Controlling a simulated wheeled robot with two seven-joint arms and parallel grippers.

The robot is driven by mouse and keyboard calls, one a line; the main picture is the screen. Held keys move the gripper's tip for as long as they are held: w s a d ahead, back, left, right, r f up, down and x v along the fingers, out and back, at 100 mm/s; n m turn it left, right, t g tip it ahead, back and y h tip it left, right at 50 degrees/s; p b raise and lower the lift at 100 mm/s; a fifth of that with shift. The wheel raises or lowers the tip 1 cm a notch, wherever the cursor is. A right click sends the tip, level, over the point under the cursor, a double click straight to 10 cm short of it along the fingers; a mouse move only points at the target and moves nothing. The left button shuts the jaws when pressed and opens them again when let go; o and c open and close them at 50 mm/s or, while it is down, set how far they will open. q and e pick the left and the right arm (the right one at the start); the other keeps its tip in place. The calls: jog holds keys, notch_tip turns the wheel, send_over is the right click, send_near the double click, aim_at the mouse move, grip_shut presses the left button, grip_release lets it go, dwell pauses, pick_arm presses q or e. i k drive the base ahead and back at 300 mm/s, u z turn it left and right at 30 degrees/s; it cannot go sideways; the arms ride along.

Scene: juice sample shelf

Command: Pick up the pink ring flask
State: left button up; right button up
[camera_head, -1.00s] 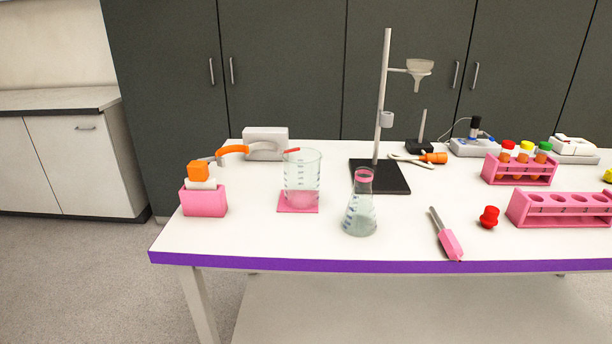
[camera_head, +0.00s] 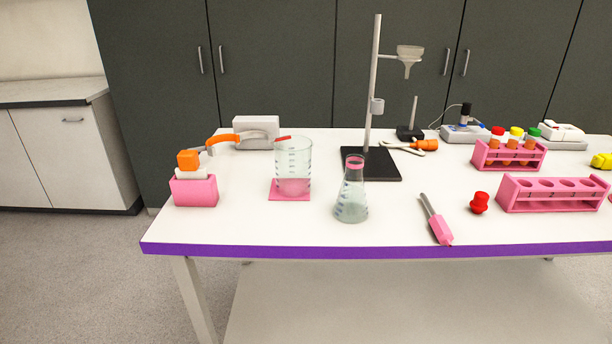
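The pink ring flask (camera_head: 351,196) is a clear conical flask with a pink ring around its neck and blue markings. It stands upright near the front middle of the white table (camera_head: 300,226), just in front of the black stand base and to the right of the beaker. It holds some clear or pale liquid. Neither of my grippers shows in the head view.
A beaker (camera_head: 292,167) on a pink mat (camera_head: 289,197) stands left of the flask. A ring stand (camera_head: 370,165) with a funnel (camera_head: 409,55) rises behind it. A pink-handled tool (camera_head: 439,229), a red stopper (camera_head: 480,202) and pink racks (camera_head: 551,194) lie right.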

aim_at(351, 205)
jog(key=k, duration=0.5)
jog(key=z, duration=1.45)
jog(key=i, duration=0.8)
jog(key=u, duration=1.95)
